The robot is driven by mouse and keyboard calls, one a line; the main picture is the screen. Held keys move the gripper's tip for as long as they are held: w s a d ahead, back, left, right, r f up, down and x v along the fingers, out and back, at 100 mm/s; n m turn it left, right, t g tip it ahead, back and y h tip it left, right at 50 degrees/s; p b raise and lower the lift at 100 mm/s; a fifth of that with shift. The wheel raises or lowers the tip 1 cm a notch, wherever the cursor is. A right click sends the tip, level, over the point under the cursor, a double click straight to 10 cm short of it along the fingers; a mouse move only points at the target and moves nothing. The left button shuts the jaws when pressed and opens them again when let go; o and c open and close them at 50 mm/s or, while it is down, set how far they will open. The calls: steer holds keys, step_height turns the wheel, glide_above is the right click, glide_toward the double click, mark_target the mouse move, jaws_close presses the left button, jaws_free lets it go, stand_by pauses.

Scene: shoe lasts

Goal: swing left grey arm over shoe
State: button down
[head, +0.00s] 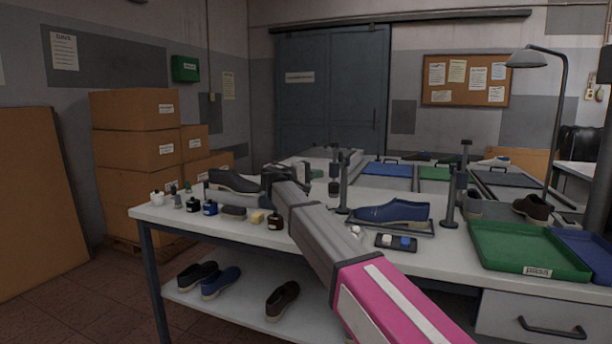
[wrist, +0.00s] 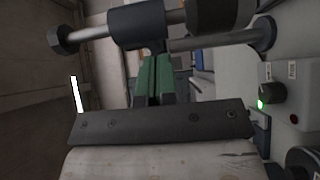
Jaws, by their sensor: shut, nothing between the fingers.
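A blue shoe (head: 393,211) rests on a low dark stand on the workbench, between two grey posts. The left grey arm (head: 344,182) stands on an upright post left of the shoe; its upper part is not swung over the shoe as far as I can tell. The right grey arm (head: 457,187) stands at the shoe's right, upright. My gripper (head: 285,172) is left of the left post, partly hidden by my own arm. In the wrist view its green-padded fingers (wrist: 152,80) are shut and empty, just below a dark roller (wrist: 138,24) on a metal shaft. Contact there is unclear.
A dark shoe (head: 235,181) and several small bottles stand along the bench's left. A small dark tray (head: 396,243) lies before the blue shoe. A green tray (head: 528,250) is at the right.

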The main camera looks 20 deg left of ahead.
steer(key=shift+d, duration=0.75)
steer(key=shift+s, duration=0.1)
steer(key=w+d+n+t+y, duration=0.2)
steer(key=d+n+t+y, duration=0.1)
steer(key=d+n+y, duration=0.2)
steer(key=w+d+n+t+y, duration=0.3)
steer(key=d+n+y, duration=0.2)
steer(key=d+y, duration=0.4)
steer(key=shift+d, duration=2.45)
